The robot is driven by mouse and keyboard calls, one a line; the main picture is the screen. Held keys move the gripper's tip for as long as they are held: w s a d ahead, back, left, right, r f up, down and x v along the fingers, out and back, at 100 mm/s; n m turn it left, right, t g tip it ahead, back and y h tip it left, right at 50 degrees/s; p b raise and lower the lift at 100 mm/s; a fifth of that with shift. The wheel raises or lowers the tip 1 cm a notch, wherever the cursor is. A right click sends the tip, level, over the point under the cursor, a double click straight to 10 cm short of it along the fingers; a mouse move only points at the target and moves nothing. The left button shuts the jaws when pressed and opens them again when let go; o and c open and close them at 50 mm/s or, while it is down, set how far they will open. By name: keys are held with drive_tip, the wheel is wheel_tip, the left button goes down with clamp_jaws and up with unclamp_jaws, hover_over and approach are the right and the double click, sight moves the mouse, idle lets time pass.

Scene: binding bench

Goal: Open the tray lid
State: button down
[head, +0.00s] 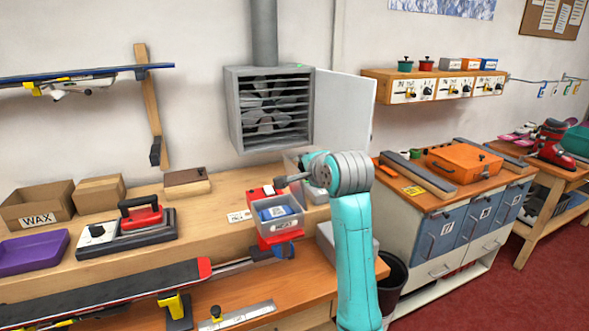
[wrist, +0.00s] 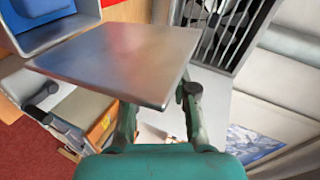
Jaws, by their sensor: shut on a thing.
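In the wrist view, a flat grey metal plate with reddish reflections, seemingly the tray lid (wrist: 120,58), lies between my fingers. The blue item (wrist: 38,8) shows beyond its upper left. My gripper (head: 281,182) reaches in from the right just above the tray, and in the wrist view my gripper (wrist: 160,106) is shut on the plate's near part. The exact contact is partly hidden.
A grey fan vent (head: 270,108) hangs on the wall above. A ski (head: 110,285) lies in front. An orange case (head: 462,162) sits on the right-hand cabinet.

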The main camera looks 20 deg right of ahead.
drive_tip(key=shift+d+f+m+y, duration=0.25)
drive_tip(key=shift+d+m+y, duration=0.2)
drive_tip(key=shift+d+m, duration=0.25)
drive_tip(key=shift+d+f+m+y, duration=0.2)
drive_tip(key=shift+d+m+y, duration=0.3)
drive_tip(key=shift+d, duration=0.25)
drive_tip(key=c, duration=0.9)
unclamp_jaws()
drive_tip(key=shift+c, duration=0.2)
drive_tip(key=v, duration=1.1)
drive_tip(key=shift+s+r, duration=0.15)
drive_tip(key=shift+s, duration=0.25)
